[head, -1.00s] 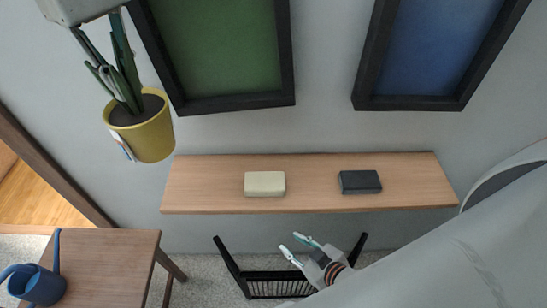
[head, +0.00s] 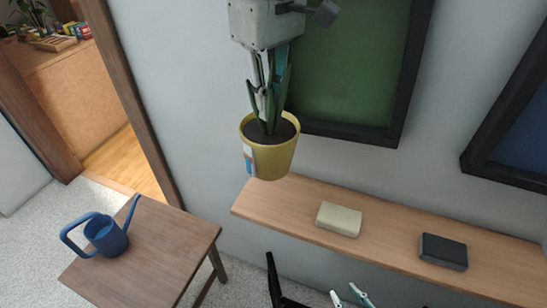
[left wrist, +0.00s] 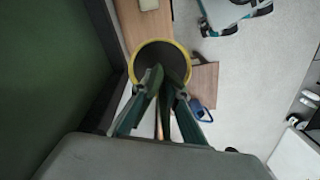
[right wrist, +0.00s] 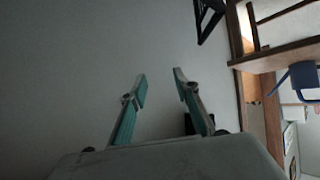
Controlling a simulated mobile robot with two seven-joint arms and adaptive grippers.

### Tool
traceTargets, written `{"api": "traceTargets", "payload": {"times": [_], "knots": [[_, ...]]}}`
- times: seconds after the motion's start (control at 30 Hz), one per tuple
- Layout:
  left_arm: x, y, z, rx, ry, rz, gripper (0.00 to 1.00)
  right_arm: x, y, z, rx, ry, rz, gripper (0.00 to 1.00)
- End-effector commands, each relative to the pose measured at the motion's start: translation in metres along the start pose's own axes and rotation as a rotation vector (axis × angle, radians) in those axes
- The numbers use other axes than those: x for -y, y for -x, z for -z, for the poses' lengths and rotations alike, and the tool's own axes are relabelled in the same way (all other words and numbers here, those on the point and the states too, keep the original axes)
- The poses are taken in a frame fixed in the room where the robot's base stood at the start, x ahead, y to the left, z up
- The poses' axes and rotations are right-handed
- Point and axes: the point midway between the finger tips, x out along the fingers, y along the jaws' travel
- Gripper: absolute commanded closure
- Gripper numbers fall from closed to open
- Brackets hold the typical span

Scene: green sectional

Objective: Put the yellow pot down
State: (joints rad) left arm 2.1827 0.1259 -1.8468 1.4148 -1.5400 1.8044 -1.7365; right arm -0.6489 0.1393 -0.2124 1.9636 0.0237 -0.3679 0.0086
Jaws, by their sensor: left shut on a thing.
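The yellow pot (head: 270,160) holds dark soil and a green long-leaved plant, with a small label on its side. In the head view it hangs upright in the air, its base overlapping the left end of the wall shelf. My left gripper (head: 266,108) reaches down from above among the leaves and is shut; the exact contact is hidden by the plant. In the left wrist view the pot's yellow rim (left wrist: 137,55) shows just beyond the fingers (left wrist: 167,88). My right gripper (head: 350,298) is low at the bottom edge, open and empty; its spread fingers (right wrist: 160,80) show in the right wrist view.
The wooden shelf (head: 390,233) carries a cream block (head: 339,220) and a dark block (head: 443,251); its left end is bare. A wooden table (head: 165,245) with a blue watering can (head: 106,236) stands lower left. Dark-framed pictures (head: 345,70) hang behind the pot. A doorway opens at left.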

Motion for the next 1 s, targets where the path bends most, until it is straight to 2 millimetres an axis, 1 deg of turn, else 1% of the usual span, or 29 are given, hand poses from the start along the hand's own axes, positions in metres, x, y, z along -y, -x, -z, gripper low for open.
{"api": "traceTargets", "payload": {"times": [0.03,0.2,0.3,0.4,0.73,0.9,1.0], "knots": [[0.0,-0.011,0.0,0.002,-0.001,0.0,1.0,0.0,-0.001,-0.003,0.003,0.001,0.0,0.69],[0.0,-0.047,0.0,0.002,-0.002,0.0,1.0,0.0,-0.003,-0.004,0.002,0.006,-0.002,0.69],[0.0,-0.066,0.0,0.001,-0.001,-0.001,1.0,-0.002,-0.004,-0.003,0.0,0.009,-0.004,0.69],[0.0,-0.08,0.0,0.002,-0.001,-0.001,1.0,-0.003,-0.004,-0.004,0.0,0.011,-0.006,0.69],[-0.001,-0.099,0.0,0.0,-0.001,-0.003,1.0,-0.004,-0.005,-0.003,-0.002,0.013,-0.008,0.69],[0.0,-0.121,0.0,0.001,0.0,-0.001,1.0,-0.003,-0.006,-0.005,-0.002,0.014,-0.008,0.69],[0.0,-0.132,0.0,0.0,0.0,-0.002,1.0,-0.004,-0.006,-0.005,-0.003,0.015,-0.009,0.69]]}}
